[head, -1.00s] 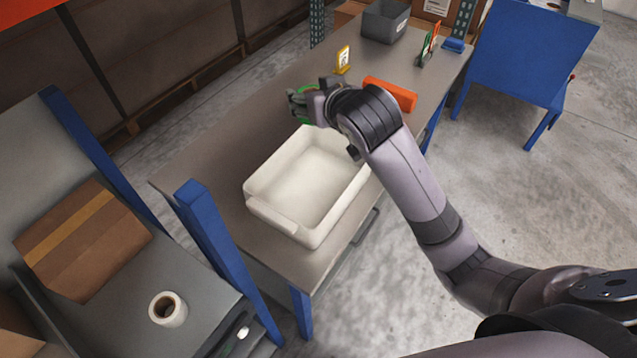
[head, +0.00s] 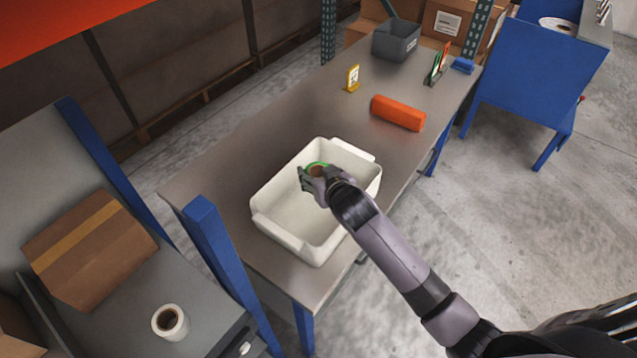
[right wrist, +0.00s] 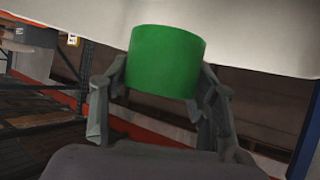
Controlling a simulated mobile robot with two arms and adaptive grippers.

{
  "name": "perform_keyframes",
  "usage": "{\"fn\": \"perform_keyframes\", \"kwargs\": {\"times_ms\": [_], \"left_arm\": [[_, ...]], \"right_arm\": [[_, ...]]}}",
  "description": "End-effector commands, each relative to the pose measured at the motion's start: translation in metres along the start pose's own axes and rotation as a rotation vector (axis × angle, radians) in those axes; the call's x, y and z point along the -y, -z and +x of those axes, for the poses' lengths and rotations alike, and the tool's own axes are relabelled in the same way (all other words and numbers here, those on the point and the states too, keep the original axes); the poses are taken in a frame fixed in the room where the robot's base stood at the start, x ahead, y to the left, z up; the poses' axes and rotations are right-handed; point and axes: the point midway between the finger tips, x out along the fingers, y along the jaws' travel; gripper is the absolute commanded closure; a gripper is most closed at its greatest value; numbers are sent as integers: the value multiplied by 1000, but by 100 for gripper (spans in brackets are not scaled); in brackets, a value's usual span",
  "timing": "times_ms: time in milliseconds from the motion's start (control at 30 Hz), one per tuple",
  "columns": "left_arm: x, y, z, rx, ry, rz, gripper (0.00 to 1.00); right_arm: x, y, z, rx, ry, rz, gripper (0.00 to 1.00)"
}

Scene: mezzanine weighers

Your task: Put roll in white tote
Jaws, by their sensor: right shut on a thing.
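A green roll (right wrist: 167,61) is between the fingers of my right gripper (right wrist: 160,90), which is shut on it. In the head view, the right gripper (head: 312,182) is over the white tote (head: 283,236), and a green edge of the roll (head: 317,167) shows beside the fingers. The tote stands on the grey table, open at the top, and its visible floor is empty. Whether the roll touches the tote cannot be told. My left gripper is not in view.
An orange block (head: 398,113), a yellow sign (head: 353,78), a grey bin (head: 396,40) and a small blue item (head: 463,65) are farther back on the table (head: 222,165). A white roll (head: 170,322) and a cardboard box (head: 90,250) sit on the left-hand bench. A blue post (head: 222,250) rises near the tote.

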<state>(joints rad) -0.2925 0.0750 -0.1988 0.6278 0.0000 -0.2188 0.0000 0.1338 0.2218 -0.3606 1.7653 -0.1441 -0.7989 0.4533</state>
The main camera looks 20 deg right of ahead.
Motion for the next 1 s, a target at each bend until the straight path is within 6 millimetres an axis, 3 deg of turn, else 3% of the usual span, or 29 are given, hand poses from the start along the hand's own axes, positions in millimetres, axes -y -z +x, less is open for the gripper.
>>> {"fn": "perform_keyframes", "kwargs": {"times_ms": [267,1000], "left_arm": [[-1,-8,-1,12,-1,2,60],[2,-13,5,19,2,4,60]], "right_arm": [[0,-34,17,4,0,-1,77],[0,-46,24,2,0,0,77]]}}
